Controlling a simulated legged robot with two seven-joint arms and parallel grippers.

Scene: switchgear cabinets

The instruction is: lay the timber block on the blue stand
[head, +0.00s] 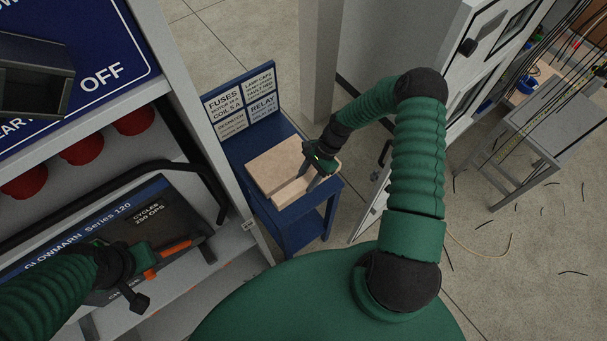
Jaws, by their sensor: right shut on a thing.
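The timber block (274,164) is pale wood and shows at the top of the blue stand (240,150), toward the stand's right side. My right gripper (318,160) is shut on the block at its right edge. I cannot tell whether the block's underside touches the stand or is just above it. My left gripper (150,268) is at the lower left, in front of a dark panel and far from the block. An orange part shows beside its fingers, and its jaw state is unclear.
A label board (240,102) rises at the back of the stand. A cabinet with red knobs (82,150) stands close on the left. A grey cabinet (400,40) stands behind my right arm. A grey table (545,125) is at the far right, with loose wires on the floor.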

